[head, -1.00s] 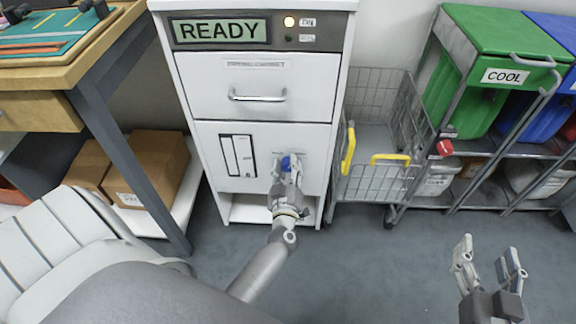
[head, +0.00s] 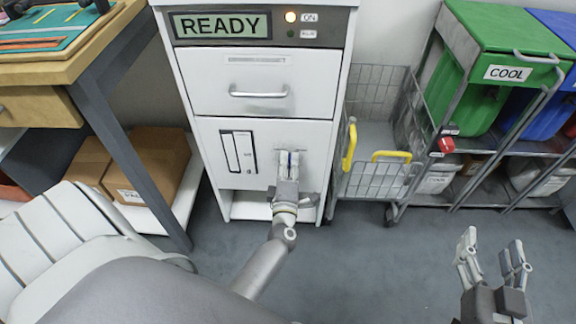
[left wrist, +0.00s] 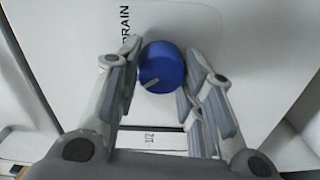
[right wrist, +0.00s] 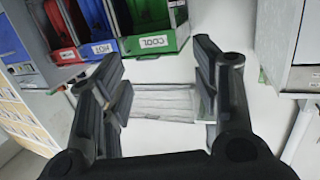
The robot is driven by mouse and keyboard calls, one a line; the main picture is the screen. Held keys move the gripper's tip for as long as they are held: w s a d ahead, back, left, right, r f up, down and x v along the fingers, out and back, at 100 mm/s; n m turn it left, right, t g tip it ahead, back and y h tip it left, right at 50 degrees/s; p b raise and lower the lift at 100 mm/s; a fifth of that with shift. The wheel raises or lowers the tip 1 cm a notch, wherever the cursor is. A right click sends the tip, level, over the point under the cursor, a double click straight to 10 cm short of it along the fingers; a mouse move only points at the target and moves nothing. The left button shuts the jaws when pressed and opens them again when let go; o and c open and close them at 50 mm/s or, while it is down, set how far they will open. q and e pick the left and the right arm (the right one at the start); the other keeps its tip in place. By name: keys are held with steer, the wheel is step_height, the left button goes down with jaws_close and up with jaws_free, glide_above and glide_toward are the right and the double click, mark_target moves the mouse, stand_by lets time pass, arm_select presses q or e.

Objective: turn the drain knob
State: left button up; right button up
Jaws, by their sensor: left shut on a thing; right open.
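The blue drain knob (left wrist: 162,67) is on the white front panel of the machine, beside the word DRAIN (left wrist: 125,27) in the left wrist view. A small grey pointer shows at the knob's lower left there. My left gripper (head: 288,160) is shut on the knob, with a finger on each side of it. In the head view the fingers hide most of the knob. My right gripper (head: 495,260) is open and empty above the floor at the lower right; its spread fingers also show in the right wrist view (right wrist: 160,92).
The machine's display (head: 223,26) reads READY, and its ON lamp (head: 291,17) is lit. A wire cart (head: 378,181) with yellow handles stands just right of the machine. A workbench (head: 100,60) stands left, with cardboard boxes (head: 150,165) below. Green and blue bins are at the right.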

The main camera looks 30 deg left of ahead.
arm_select(q)
steer(key=shift+f+n, duration=0.15)
steer(key=shift+n, duration=0.75)
arm_select(e)
steer(key=shift+w+a+r+t, duration=0.15)
steer(key=shift+r+t, duration=0.45)
steer(key=shift+r, duration=0.35)
arm_select(q)
steer(key=o, duration=1)
steer(key=shift+s, duration=0.15)
arm_select(e)
steer(key=shift+f, duration=0.1)
arm_select(q)
steer(key=v, duration=0.7)
steer(key=shift+s+d, duration=0.1)
steer(key=shift+s, duration=0.05)
